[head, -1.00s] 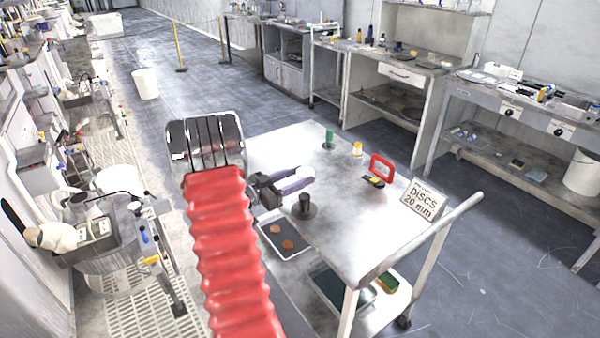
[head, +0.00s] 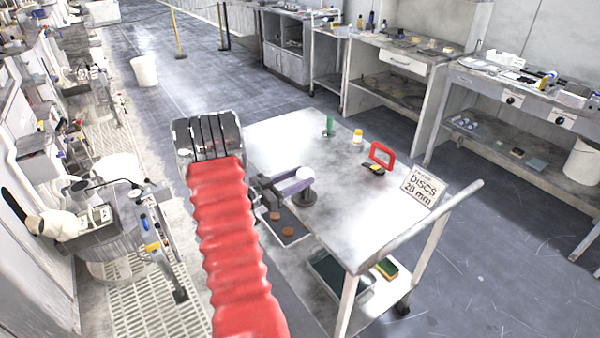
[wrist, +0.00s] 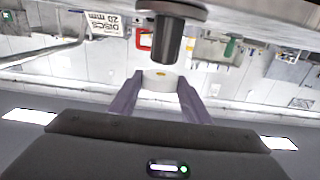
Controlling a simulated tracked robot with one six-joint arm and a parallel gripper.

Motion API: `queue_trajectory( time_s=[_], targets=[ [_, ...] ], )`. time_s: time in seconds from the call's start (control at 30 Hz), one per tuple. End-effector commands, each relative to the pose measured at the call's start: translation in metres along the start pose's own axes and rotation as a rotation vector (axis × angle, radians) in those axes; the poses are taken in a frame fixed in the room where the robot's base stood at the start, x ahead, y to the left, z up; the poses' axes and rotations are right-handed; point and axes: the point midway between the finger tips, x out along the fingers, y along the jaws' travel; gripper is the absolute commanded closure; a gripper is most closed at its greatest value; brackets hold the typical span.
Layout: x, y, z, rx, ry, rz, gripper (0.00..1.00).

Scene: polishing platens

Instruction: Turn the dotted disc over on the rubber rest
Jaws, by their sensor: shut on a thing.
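My gripper (head: 292,184), with purple fingers, is shut on a white disc (head: 305,174). In the wrist view, which is upside down, the disc (wrist: 152,85) sits between the fingertips and shows a small yellow mark on its side toward the post. The rubber rest (head: 305,198), a black post on a round grey base, stands on the trolley table beneath the disc. The rest (wrist: 168,42) also shows in the wrist view, its post end close to the disc. I cannot tell whether they touch. In the head view the disc and fingers hide the post's top.
A green cylinder (head: 329,126), a yellow-and-white bottle (head: 357,137), a red frame (head: 382,154) and a discs sign (head: 422,187) stand farther off.

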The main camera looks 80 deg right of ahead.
Motion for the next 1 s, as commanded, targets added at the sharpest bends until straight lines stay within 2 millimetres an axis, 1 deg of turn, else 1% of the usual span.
queue_trajectory(
  time_s=[0.1,0.3,0.67,0.7,1.0],
  targets=[
    [0.0,0.0,0.007,0.0,0.0,0.0,0.78],
    [0.0,0.0,0.014,0.0,0.0,0.0,0.78],
    [0.0,0.0,0.016,0.001,0.0,0.0,0.78],
    [0.0,0.0,0.016,0.001,0.0,0.0,0.55],
    [0.0,0.0,0.016,0.001,0.0,0.0,0.35]
  ],
)
